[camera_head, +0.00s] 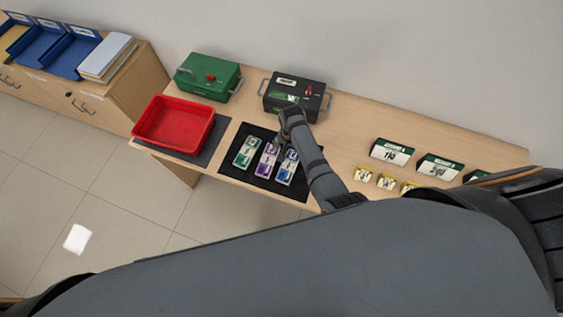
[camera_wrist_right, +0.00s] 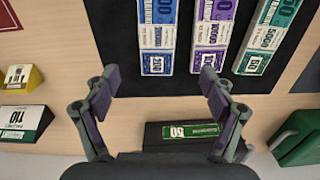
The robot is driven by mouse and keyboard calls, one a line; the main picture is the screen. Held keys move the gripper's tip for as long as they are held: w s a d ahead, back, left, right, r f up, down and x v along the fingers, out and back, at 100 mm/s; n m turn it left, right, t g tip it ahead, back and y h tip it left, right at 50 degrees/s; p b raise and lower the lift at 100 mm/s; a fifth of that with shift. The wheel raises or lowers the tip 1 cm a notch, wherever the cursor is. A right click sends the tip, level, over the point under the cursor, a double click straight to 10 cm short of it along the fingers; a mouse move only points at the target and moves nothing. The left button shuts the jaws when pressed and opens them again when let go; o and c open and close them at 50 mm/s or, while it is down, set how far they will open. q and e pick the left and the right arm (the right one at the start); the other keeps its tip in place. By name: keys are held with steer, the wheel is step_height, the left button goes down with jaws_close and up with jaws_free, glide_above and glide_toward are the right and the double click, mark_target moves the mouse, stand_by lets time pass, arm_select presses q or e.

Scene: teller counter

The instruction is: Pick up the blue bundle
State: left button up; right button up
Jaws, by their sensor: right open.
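The blue bundle (camera_head: 287,168) lies on a black mat (camera_head: 239,174), at the right end of a row of three bundles. The purple bundle (camera_head: 267,160) is beside it and the green bundle (camera_head: 247,152) is at the left. My right gripper (camera_head: 288,118) is above the counter, between the bundles and the black box. In the right wrist view, its open, empty fingers (camera_wrist_right: 160,80) spread to either side of the near end of the blue bundle (camera_wrist_right: 158,38). The purple bundle (camera_wrist_right: 212,38) lies close to the right fingertip. My left gripper is not in view.
A black box (camera_head: 310,87) with handles stands behind the mat, close to my right gripper. A green box (camera_head: 208,76) and a red tray (camera_head: 175,123) are to the left. Price signs (camera_head: 392,152) and small yellow blocks (camera_head: 386,182) stand to the right.

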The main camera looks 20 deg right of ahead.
steer(key=b, duration=0.3)
glide_above(289, 165)
steer(key=f, duration=0.4)
steer(key=shift+d+f, duration=0.25)
steer(key=shift+w+f, duration=0.15)
steer(key=shift+f, duration=0.05)
steer(key=shift+w+a, duration=0.1)
steer(key=shift+w, duration=0.05)
steer(key=shift+f+b, duration=0.35)
steer(key=shift+b, duration=0.05)
steer(key=f+b, duration=0.4)
steer(key=b, duration=0.1)
steer(key=shift+s+a+f, duration=0.1)
steer(key=shift+s+f, duration=0.2)
steer(key=shift+r, duration=0.15)
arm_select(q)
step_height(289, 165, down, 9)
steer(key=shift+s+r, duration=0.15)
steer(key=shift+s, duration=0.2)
arm_select(e)
steer(key=c, duration=1.3)
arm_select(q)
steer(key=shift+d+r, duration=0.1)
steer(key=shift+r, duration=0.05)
arm_select(e)
steer(key=shift+r, duration=0.15)
